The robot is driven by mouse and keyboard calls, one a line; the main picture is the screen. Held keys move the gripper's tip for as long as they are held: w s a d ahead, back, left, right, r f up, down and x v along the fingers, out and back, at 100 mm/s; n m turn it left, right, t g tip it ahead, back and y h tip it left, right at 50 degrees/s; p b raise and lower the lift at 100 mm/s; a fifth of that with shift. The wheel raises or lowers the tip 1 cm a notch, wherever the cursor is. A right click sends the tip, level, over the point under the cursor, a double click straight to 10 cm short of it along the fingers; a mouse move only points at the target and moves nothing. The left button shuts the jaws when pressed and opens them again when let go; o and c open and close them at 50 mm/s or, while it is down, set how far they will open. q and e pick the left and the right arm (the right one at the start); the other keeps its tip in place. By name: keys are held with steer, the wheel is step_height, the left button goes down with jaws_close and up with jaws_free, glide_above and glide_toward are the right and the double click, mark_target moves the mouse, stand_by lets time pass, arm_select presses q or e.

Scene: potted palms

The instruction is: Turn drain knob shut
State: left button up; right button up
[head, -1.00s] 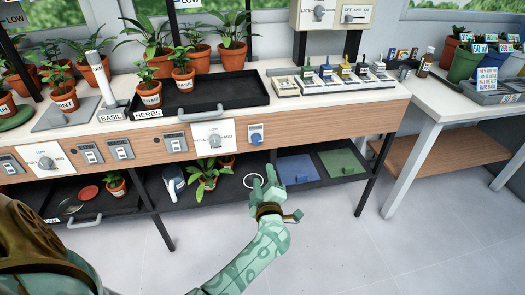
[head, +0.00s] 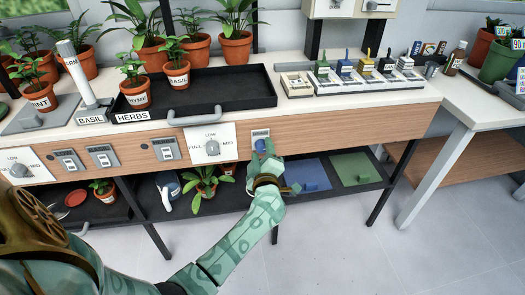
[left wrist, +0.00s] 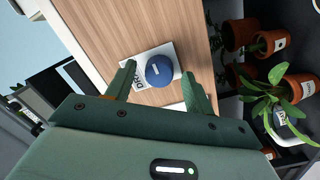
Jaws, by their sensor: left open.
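The drain knob (left wrist: 159,70) is a round blue knob with a white line mark, on a white plate (left wrist: 139,84) on the wooden front panel. In the head view the blue knob (head: 261,145) shows just at my left gripper's fingers, partly covered. My left gripper (head: 264,156) is open in front of the knob. In the left wrist view its two green fingers (left wrist: 158,90) stand on either side of the knob, with gaps visible; I cannot tell whether they touch it. My right gripper is not in view.
A larger grey dial (head: 212,147) sits left of the knob on the same panel. The black herb tray (head: 240,88) stands on the counter above. The lower shelf holds a potted plant (head: 203,182), a blue mat (head: 300,174) and a green mat (head: 355,167). The floor in front is clear.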

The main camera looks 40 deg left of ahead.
arm_select(q)
steer(key=c, duration=1)
